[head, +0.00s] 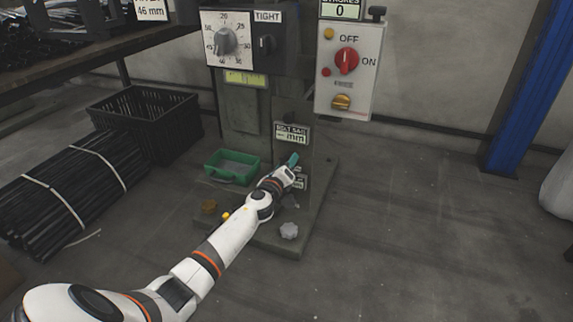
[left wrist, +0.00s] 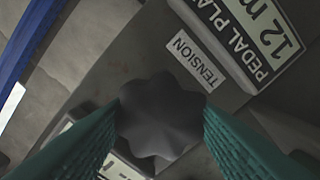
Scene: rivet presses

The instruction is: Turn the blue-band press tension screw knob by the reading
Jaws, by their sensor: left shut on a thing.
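The dark lobed tension screw knob (left wrist: 160,108) sits between the green fingers of my left gripper (left wrist: 161,122) in the left wrist view, with a finger against each side. A "TENSION" label (left wrist: 188,62) is right beside it. In the head view my left gripper (head: 292,162) reaches the lower front of the press (head: 240,112), and the knob is hidden there. A small "BOLT SAG" plate (head: 292,133) with a mm reading is just above the gripper; its number is too small to read. No blue band shows on the press. My right gripper is out of view.
A control box with a red knob (head: 347,60) hangs to the right. A green tray (head: 232,166) and a pale knob (head: 289,231) are low by the base.

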